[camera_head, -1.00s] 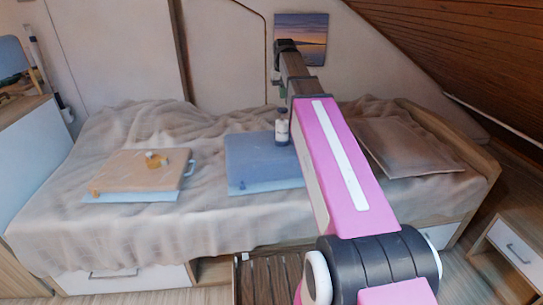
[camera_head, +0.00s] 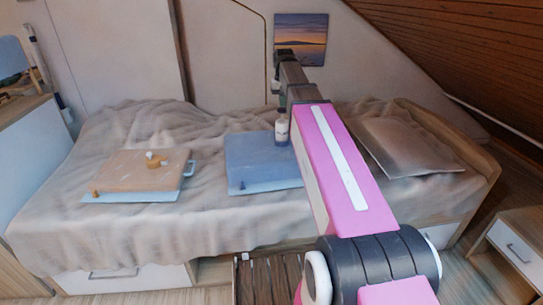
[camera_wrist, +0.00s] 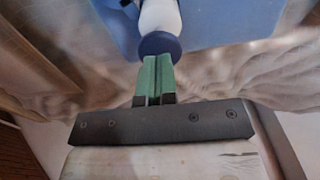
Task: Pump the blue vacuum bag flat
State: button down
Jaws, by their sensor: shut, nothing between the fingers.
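A pump with a white body (camera_head: 281,130) and a dark blue top stands upright on the bag. In the wrist view its round dark blue knob (camera_wrist: 158,44) and white body show over the blue bag (camera_wrist: 215,22). My gripper (camera_wrist: 157,62) is shut and empty, its green fingertips at the edge of the knob; I cannot tell whether they touch. In the head view my gripper (camera_head: 276,86) is above the pump.
A beige bag (camera_head: 135,171) with small orange and white pieces lies on the left of the bed (camera_head: 170,228). A grey pillow (camera_head: 412,145) lies on the right. A slatted wooden piece (camera_head: 268,276) stands at the bed's front. The wooden ceiling slopes down at right.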

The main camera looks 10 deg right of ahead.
aim_at(282, 112)
jog(key=shift+f, duration=2.5)
jog(key=shift+r, duration=3)
jog(key=shift+f, duration=0.1)
jog(key=shift+f, duration=1.5)
